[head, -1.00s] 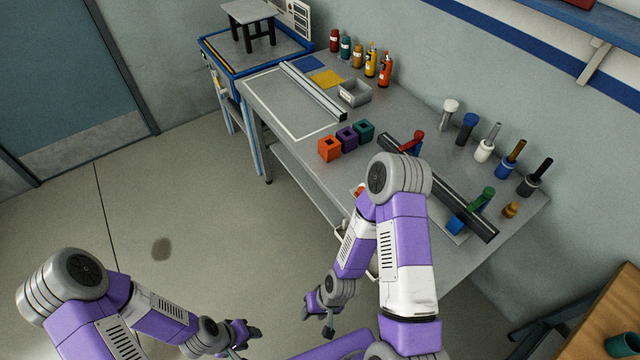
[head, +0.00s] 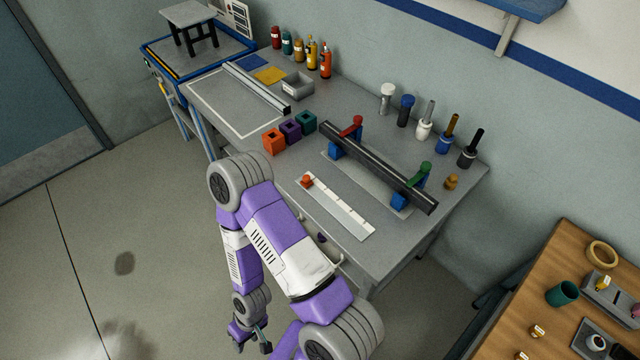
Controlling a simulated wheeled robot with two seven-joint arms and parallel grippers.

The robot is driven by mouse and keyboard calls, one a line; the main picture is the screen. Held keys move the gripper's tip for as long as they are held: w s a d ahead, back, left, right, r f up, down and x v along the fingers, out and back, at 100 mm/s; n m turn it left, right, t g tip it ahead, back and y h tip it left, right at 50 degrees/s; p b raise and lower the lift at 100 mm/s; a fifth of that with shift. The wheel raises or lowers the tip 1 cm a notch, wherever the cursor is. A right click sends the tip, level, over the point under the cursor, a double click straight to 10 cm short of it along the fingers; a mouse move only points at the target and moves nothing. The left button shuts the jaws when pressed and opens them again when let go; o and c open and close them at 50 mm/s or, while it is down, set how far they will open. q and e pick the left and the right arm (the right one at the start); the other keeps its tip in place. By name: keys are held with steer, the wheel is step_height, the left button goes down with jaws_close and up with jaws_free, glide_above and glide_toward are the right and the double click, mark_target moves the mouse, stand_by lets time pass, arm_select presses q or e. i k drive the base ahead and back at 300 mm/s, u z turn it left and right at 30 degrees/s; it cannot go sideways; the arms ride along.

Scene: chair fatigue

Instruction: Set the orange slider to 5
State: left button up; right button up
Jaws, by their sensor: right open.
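The orange slider (head: 307,181) sits at the left, far end of a white scale strip (head: 345,214) with several tick marks, near the front edge of the grey workbench. The numbers on the strip are too small to read. My right gripper (head: 252,341) hangs low in front of the bench, over the floor, open and empty, well apart from the slider. My left gripper is out of the picture.
A wooden table (head: 585,265) is at the lower right.

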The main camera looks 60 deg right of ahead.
mark_target(307, 182)
steer(key=k, duration=0.85)
steer(key=z, duration=0.75)
steer(key=i, duration=0.8)
